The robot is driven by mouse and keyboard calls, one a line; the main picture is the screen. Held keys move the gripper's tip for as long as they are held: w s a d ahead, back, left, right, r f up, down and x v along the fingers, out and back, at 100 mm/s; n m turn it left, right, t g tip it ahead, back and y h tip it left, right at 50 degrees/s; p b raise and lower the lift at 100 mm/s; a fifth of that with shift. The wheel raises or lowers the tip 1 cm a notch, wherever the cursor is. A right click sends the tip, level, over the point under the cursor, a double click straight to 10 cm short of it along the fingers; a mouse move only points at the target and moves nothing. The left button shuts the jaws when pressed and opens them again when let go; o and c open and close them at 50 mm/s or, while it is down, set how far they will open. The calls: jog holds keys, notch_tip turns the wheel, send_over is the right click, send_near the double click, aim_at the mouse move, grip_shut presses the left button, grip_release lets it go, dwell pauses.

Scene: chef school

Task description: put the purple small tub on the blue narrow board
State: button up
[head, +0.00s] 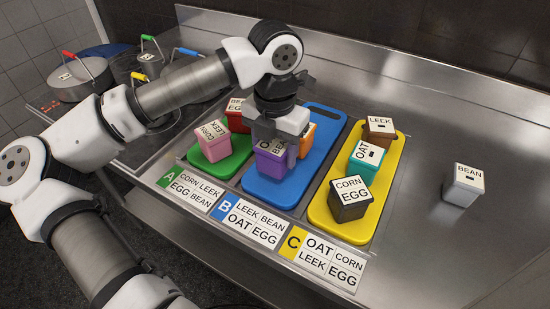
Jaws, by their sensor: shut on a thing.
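The purple small tub (271,160) is over the front part of the blue narrow board (312,150). I cannot tell whether the tub touches the board. An orange tub (308,138) stands just behind it on the same board, partly hidden.
The green board (215,170) at left holds a pink tub (212,142) and a red tub (238,118). The yellow board (330,222) at right holds brown, teal and dark tubs. A grey tub (462,188) stands alone at right. Pots (80,78) stand at back left.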

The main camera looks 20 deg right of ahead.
aim_at(276, 143)
jog(key=shift+f, duration=1.85)
jog(key=shift+f, duration=0.2)
jog(key=o, duration=1.1)
jog(key=shift+r, duration=0.1)
jog(key=shift+r+p, duration=0.25)
jog(key=shift+p, duration=0.15)
notch_tip(276, 143, up, 11)
jog(key=shift+f+b, duration=0.2)
jog(key=shift+b, duration=0.85)
jog(key=shift+r, duration=0.6)
